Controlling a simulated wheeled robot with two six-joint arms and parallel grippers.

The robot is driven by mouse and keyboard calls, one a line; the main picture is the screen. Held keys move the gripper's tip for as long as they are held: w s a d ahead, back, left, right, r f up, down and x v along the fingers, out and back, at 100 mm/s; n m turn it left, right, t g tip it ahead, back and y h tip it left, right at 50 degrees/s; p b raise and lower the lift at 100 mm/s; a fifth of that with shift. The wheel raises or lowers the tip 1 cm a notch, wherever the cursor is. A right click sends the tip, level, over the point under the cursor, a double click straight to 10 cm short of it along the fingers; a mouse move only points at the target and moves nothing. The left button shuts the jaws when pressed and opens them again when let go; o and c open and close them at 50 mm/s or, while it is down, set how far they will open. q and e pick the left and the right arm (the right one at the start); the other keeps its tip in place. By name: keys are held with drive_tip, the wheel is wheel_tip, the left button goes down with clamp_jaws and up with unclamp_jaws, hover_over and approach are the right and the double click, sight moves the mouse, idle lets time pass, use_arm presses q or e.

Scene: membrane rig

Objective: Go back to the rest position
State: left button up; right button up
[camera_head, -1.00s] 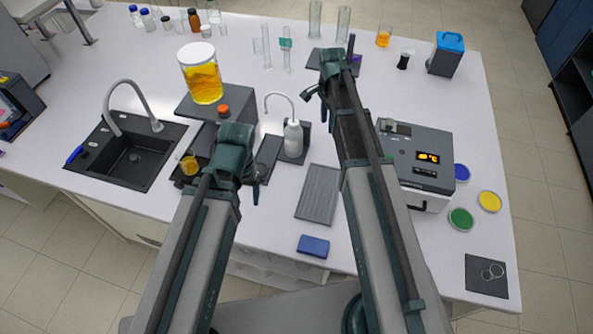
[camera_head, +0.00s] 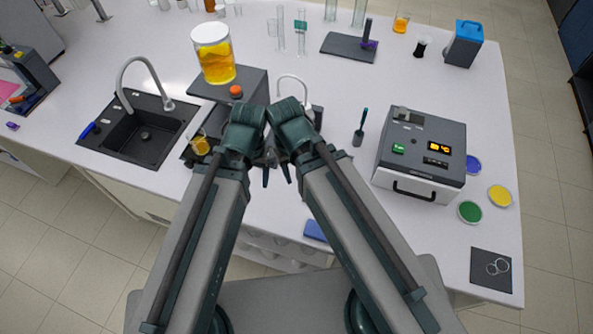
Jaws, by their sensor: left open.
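My left arm comes in from the left, and its gripper (camera_head: 265,176) points down at the front middle of the bench. Only a dark finger shows below the wrist, with nothing seen held in it. My right gripper (camera_head: 287,172) hangs close beside it, also pointing down. Its wrist hides most of its jaws, so I cannot tell their opening. The two wrists look almost side by side over the bench (camera_head: 330,85), and they hide part of what stands behind them.
A lidded jar of orange liquid (camera_head: 214,58) stands on a dark block left of the wrists. A small amber beaker (camera_head: 200,146) is nearby. The sink (camera_head: 140,135) is further left. A spatula (camera_head: 360,128) and a grey instrument (camera_head: 422,150) are at right. A blue block (camera_head: 314,231) is partly hidden.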

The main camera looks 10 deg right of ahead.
use_arm(q)
drive_tip(key=shift+f, duration=0.15)
use_arm(e)
drive_tip(key=shift+f, duration=0.15)
use_arm(q)
wheel_tip(320, 180, down, 21)
drive_tip(key=b, duration=2.1)
drive_tip(key=shift+r, duration=0.2)
use_arm(e)
wheel_tip(320, 180, down, 21)
drive_tip(key=shift+r, duration=0.2)
use_arm(q)
drive_tip(key=shift+r, duration=0.15)
use_arm(e)
drive_tip(key=shift+r, duration=0.15)
